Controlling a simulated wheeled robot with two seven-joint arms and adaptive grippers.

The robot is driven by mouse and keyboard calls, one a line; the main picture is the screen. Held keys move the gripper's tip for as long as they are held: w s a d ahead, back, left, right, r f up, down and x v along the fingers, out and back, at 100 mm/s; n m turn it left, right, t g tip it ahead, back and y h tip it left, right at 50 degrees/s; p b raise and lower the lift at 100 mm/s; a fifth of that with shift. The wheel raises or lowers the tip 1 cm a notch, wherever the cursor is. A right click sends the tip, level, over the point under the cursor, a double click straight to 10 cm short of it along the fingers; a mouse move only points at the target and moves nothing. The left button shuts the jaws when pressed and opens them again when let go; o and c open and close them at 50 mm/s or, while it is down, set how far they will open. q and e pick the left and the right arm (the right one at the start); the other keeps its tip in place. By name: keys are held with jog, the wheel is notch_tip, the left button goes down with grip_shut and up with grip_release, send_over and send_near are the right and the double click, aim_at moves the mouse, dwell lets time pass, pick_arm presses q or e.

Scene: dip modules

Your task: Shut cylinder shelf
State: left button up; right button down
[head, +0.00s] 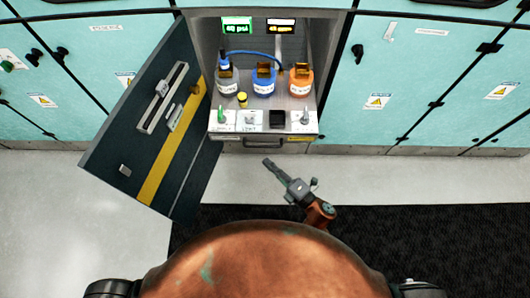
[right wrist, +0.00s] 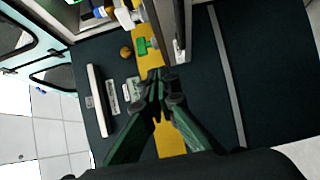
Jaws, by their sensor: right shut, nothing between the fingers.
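The cylinder shelf (head: 290,129) sits in an open bay in the middle of the head view. It carries a grey, a blue and an orange-topped bottle-like cylinder (head: 301,80) and a small yellow item. Its front edge has small switches. The dark bay door (head: 150,130) with a yellow stripe stands wide open to the left. My right gripper (head: 268,162) is just in front of and below the shelf front, apart from it. In the right wrist view its fingers (right wrist: 164,78) are shut and empty, with the dark door panel behind them. My left gripper is not in view.
Teal cabinet fronts (head: 420,70) line the wall on both sides. Two lit displays (head: 237,25) show above the cylinders. A black mat (head: 430,235) covers the floor at the right. The pale floor between mat and cabinets is clear.

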aim_at(247, 133)
jog(key=x, duration=0.3)
jog(key=w+d+b+x, duration=0.1)
jog(key=x, duration=0.3)
jog(key=b+x, duration=0.1)
jog(key=x, duration=0.3)
jog(key=shift+w+d+f, duration=0.2)
jog(key=shift+w+d, duration=0.1)
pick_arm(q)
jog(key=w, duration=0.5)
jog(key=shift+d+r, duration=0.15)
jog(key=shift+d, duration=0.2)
pick_arm(e)
jog(key=shift+w+r, duration=0.1)
jog(key=shift+w, duration=0.35)
jog(key=shift+w+d, duration=0.1)
